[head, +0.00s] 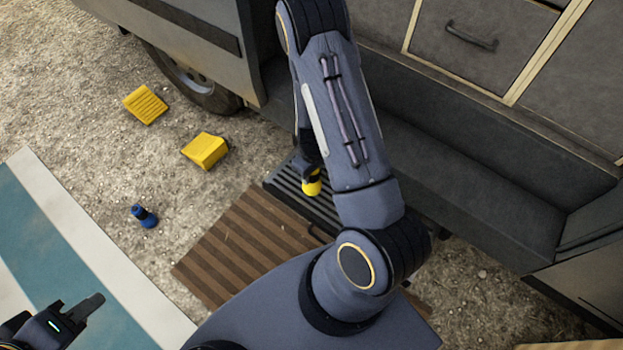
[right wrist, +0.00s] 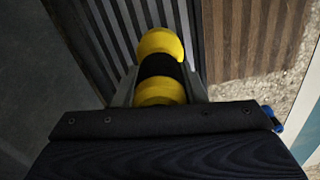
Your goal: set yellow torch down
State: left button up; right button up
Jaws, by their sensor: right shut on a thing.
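The yellow torch (right wrist: 160,92) has a black middle band and sits between the fingers of my right gripper (right wrist: 158,95), which is shut on it. In the head view the torch's yellow end (head: 312,183) shows beside my right forearm, over the ribbed dark step (head: 290,190). The forearm hides most of my right gripper there. Whether the torch touches the step is unclear. My left gripper (head: 78,304) is at the lower left, empty, with its fingers apart.
A brown striped mat (head: 235,245) lies beside the step. A blue torch (head: 145,216) and two yellow wedge blocks (head: 146,104) (head: 205,150) are on the gravel. A striped blue and white mat (head: 60,250) lies at left. The van's grey sill (head: 480,170) and drawers are at right.

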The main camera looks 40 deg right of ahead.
aim_at(313, 179)
jog(key=shift+d+f+b, duration=0.1)
jog(key=shift+f+b, duration=0.6)
jog(key=shift+f, duration=0.9)
jog(key=shift+f, duration=0.1)
jog(key=shift+f, duration=0.15)
jog(key=o, duration=1.1)
